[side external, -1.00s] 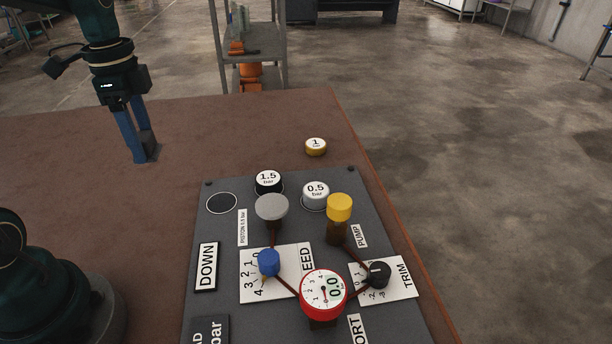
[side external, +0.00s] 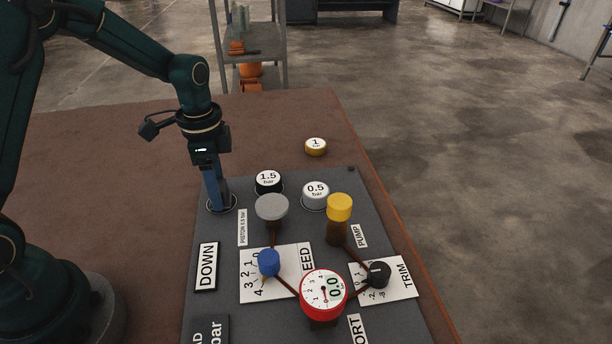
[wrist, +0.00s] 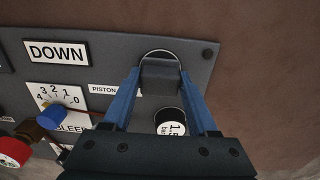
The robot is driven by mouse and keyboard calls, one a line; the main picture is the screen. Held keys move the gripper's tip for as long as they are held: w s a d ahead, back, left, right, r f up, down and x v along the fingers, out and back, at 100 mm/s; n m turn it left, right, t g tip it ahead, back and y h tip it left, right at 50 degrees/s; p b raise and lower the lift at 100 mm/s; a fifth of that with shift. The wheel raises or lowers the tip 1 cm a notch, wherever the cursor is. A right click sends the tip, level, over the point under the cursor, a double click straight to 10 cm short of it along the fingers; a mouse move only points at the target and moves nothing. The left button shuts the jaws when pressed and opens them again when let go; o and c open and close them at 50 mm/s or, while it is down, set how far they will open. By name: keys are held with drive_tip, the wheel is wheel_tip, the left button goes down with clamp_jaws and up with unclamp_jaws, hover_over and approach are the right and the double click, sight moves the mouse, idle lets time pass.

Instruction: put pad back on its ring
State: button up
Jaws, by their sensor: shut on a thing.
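My gripper (side external: 220,204) is shut on a dark grey block-like pad (wrist: 160,76), which sits between the two blue fingers in the wrist view. In the side external view the fingertips and pad (side external: 228,196) are over the empty ring (side external: 236,209) at the far left corner of the grey panel. The ring's thin pale outline (wrist: 158,50) shows in the wrist view beyond the pad's far edge; the pad and fingers hide the rest. I cannot tell whether the pad touches the panel.
A black 1.5 bar weight (side external: 268,182) stands close right of the fingers, with a white 0.5 bar weight (side external: 315,194) beyond. The grey-topped piston (side external: 272,208) rises nearby. A brass 1 bar weight (side external: 316,147) lies on the brown table (side external: 90,170), which is clear at left.

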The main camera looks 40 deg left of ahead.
drive_tip(key=shift+f, duration=0.2)
drive_tip(key=o, duration=1.3)
wheel_tip(320, 180, up, 11)
drive_tip(key=s+d+r+n+t, duration=0.1)
drive_tip(key=s+d+n+t, duration=0.1)
drive_tip(key=s, duration=0.5)
drive_tip(key=s+d+r+n+t, duration=0.2)
drive_tip(key=s+d+n+t, duration=0.1)
drive_tip(key=s+n, duration=0.4)
drive_tip(key=shift+d+t, duration=0.3)
drive_tip(key=shift+d, duration=0.2)
drive_tip(key=shift+s, duration=0.1)
